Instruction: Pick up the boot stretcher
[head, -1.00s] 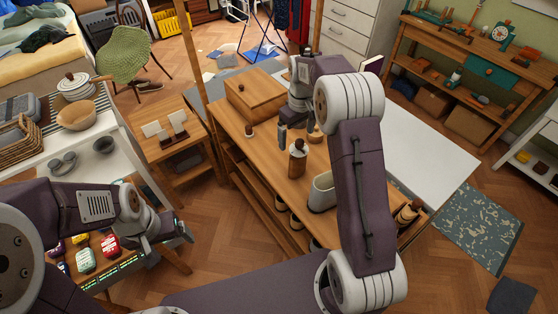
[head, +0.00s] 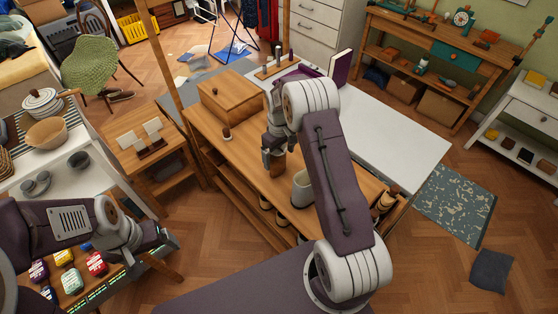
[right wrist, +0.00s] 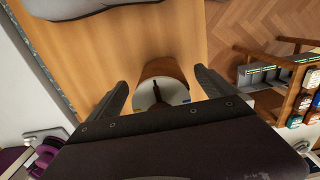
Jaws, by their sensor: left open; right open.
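A rounded wooden piece, seemingly the boot stretcher (head: 276,168), stands on the wooden bench (head: 237,158). In the right wrist view the wooden piece (right wrist: 166,70) has a pale end with a dark fitting. My right gripper (head: 271,153) is over it in the head view, hiding its upper part. In the right wrist view my right gripper (right wrist: 163,90) is open, with one finger on each side of the piece and gaps visible. My left gripper (head: 168,243) is open and empty, low at the left, away from the bench.
A pale grey open-topped vessel (head: 302,188) stands close right of the wooden piece. A wooden box (head: 230,104) and a small knobbed item (head: 226,134) are farther back on the bench. A white table (head: 395,130) lies behind. Colourful packets (head: 67,280) sit below my left arm.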

